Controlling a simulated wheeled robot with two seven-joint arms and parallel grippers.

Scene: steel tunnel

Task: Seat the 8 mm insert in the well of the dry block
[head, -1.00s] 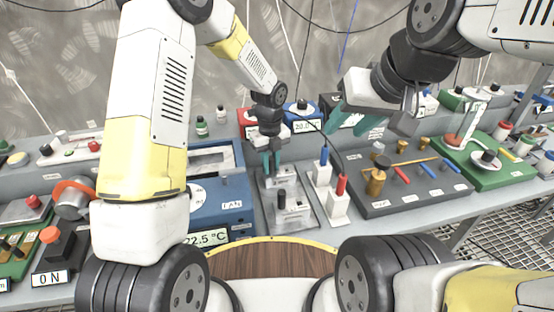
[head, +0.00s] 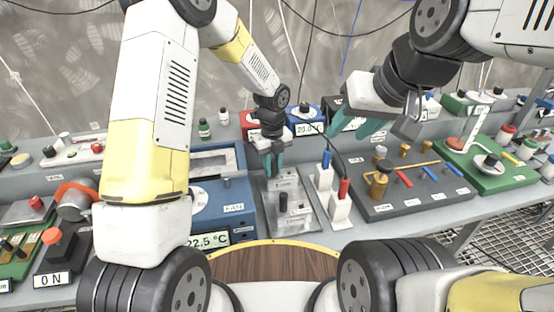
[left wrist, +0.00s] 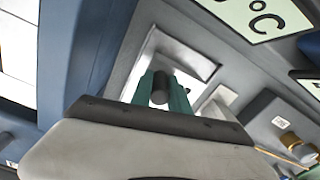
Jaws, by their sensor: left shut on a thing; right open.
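My left gripper (head: 273,168) is shut on a dark grey cylinder (left wrist: 159,88), which I take to be the insert; its size cannot be read. The cylinder stands between the teal fingers in the left wrist view, over a pale steel surface. In the head view the fingertips are low over the back of a steel tray (head: 304,226), and the held part is hidden. A blue unit (head: 226,194) marked FAN and 22.5 °C, perhaps the dry block, stands left of the tray. I cannot make out its well. My right gripper (head: 356,124) is open and empty, raised above the bench at the back.
A black upright knob or post (head: 283,202) stands on the steel tray. White stands with blue and red plugs (head: 340,206) are close at its right. A dark tray of brass parts (head: 415,198) and a green board (head: 492,172) lie further right.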

